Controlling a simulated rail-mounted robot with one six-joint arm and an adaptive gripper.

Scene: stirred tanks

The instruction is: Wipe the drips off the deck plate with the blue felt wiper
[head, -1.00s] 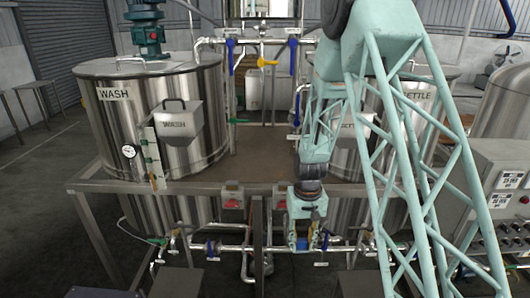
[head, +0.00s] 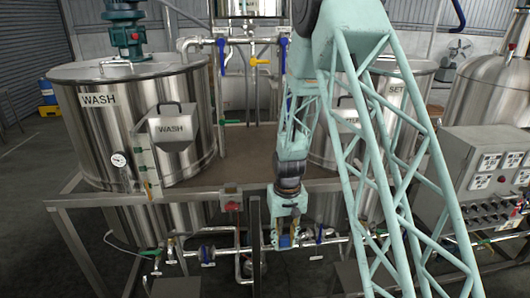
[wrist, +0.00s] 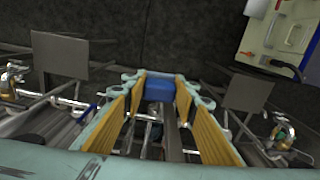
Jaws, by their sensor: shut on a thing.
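My gripper (head: 286,240) points down, in front of and lower than the front edge of the brown deck plate (head: 235,172) in the head view. In the wrist view its two yellow-padded fingers (wrist: 160,95) are shut on a blue block, the blue felt wiper (wrist: 159,87), held at the fingertips.
The WASH tank (head: 130,115) stands at left, with a smaller WASH hopper (head: 172,128) on its front. A second tank (head: 402,85) stands at right behind my arm. Pipes with blue-handled valves (head: 207,252) run below the deck. A control box (head: 490,165) is at far right.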

